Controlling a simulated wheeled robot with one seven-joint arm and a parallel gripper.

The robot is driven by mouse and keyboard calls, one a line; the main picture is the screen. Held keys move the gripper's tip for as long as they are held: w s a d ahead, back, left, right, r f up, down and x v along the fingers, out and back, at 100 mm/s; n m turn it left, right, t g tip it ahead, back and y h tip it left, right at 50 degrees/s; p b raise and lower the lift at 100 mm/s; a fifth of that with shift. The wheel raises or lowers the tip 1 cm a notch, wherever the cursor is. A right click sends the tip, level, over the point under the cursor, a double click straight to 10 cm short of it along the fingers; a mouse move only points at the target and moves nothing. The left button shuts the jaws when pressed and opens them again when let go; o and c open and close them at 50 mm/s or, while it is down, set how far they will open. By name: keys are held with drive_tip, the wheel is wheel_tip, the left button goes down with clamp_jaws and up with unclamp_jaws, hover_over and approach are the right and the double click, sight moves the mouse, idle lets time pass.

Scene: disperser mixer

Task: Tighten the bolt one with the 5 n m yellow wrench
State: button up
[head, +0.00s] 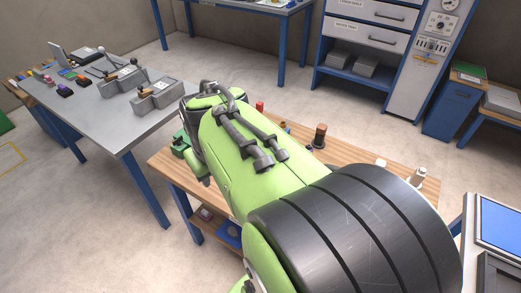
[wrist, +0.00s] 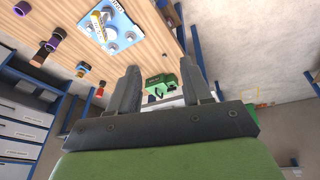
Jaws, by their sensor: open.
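A light blue plate (wrist: 124,22) with several grey bolts or discs lies on the wooden bench at the top of the wrist view. A yellow and white bar, possibly the yellow wrench (wrist: 98,24), lies across its left part; I cannot read its marking. I cannot tell which bolt is bolt one. My gripper (wrist: 162,64) is open, with nothing between its fingers; the plate lies up and left of it. In the head view my green arm hides the plate and the gripper.
A green box (wrist: 163,84) shows beyond the fingers at the bench end. Dark cylinders with coloured bands (wrist: 50,41) stand on the bench to the left. In the head view, the wooden bench (head: 350,158) lies under my arm, and a grey table (head: 98,118) stands at left.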

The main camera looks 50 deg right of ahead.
drive_tip(key=s+d+f+m+g+y+b, duration=0.1)
drive_tip(key=d+f+m, duration=0.1)
drive_tip(key=d+f, duration=0.5)
drive_tip(key=d+f+m, duration=0.1)
drive_tip(key=d+f, duration=0.3)
drive_tip(key=d, duration=0.8)
drive_tip(key=f+b, duration=0.1)
drive_tip(key=f, duration=0.4)
drive_tip(key=w+f+b, duration=0.1)
drive_tip(key=f, duration=0.3)
drive_tip(key=w+f+b, duration=0.1)
drive_tip(key=f, duration=0.4)
drive_tip(key=shift+d+f, duration=0.2)
drive_tip(key=shift+f, duration=0.15)
drive_tip(key=shift+c, duration=0.2)
clamp_jaws()
drive_tip(key=m+g+b, duration=0.1)
drive_tip(key=m, duration=0.5)
drive_tip(key=shift+s+h, duration=0.1)
drive_tip(key=shift+h, duration=0.2)
